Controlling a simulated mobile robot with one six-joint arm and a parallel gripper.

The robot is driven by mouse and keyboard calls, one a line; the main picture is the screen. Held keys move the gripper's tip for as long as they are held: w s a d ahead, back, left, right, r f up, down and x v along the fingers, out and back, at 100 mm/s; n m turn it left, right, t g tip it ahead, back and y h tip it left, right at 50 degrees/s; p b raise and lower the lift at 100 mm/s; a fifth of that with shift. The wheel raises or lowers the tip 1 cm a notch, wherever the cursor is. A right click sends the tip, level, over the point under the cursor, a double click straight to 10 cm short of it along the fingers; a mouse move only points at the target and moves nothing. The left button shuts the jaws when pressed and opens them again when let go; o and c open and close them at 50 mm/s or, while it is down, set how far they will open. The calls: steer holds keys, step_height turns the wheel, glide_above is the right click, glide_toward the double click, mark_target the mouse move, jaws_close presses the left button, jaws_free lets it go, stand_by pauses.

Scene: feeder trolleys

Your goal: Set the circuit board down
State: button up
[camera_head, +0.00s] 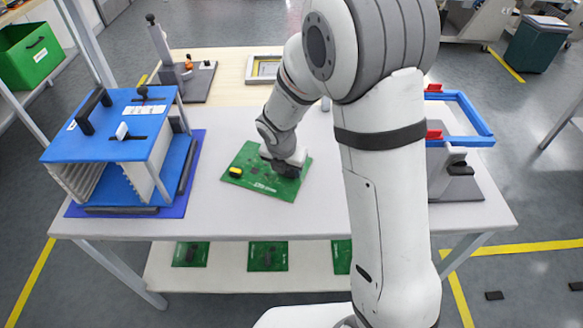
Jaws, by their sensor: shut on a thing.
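The green circuit board (262,184) is over the middle of the white table (215,222), with a yellow part near its left corner. It looks flat and level. I cannot tell whether it rests on the table or hangs just above it. My gripper (285,170) is over the board's right part and is shut on it. The fingertips are mostly hidden by the wrist and by the dark part at the grip.
A blue rack (125,124) stands on a blue mat at the left. A fixture with a blue frame (479,130) stands at the right, behind my arm. Several boards lie on the lower shelf (220,283). White tabletop around the board is clear.

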steer(key=o, duration=1.2)
steer(key=shift+o, duration=0.2)
steer(key=p+v, duration=0.2)
steer(key=v, duration=1)
steer(key=s+d+r+m, duration=0.2)
steer(key=s+d+m, duration=0.2)
steer(key=m, duration=0.6)
steer(key=s+d+r+m, duration=0.3)
steer(key=s+d+m, duration=0.2)
steer(key=s+m, duration=0.3)
steer(key=s+d+r+m+y, duration=0.1)
steer(key=s+d+m, duration=0.4)
steer(key=m, duration=0.8)
steer(key=shift+s+r, duration=0.7)
steer(key=shift+r, duration=0.05)
steer(key=shift+d+r, duration=0.1)
